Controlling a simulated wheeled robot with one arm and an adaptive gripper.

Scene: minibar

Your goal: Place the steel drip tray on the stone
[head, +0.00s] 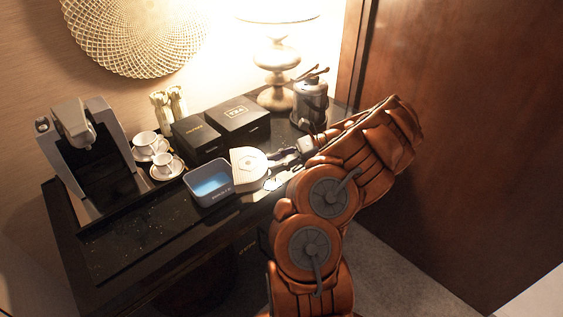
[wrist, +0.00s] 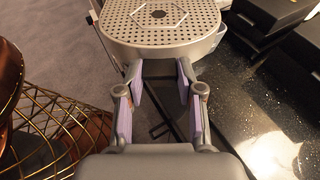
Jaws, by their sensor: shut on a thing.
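The steel drip tray (head: 249,168) is a pale, rounded plate with a hexagon mark, beside a small blue-lined grey box. In the wrist view the drip tray (wrist: 160,22) shows its perforated top, face up. My gripper (head: 274,161) is at the tray's right end, and in the wrist view its fingers (wrist: 160,72) are at the tray's near edge, shut on it. The stone (head: 135,235) is the black speckled counter top; it also shows in the wrist view (wrist: 250,110). The tray is at the counter's front edge; any gap below it cannot be told.
The grey box (head: 208,185) is just left of the tray. A coffee machine (head: 75,140), cups (head: 163,162), black boxes (head: 238,120), a lamp (head: 276,60) and a metal bucket (head: 310,100) stand behind. The front left counter is clear. A wire basket (wrist: 55,125) is below left.

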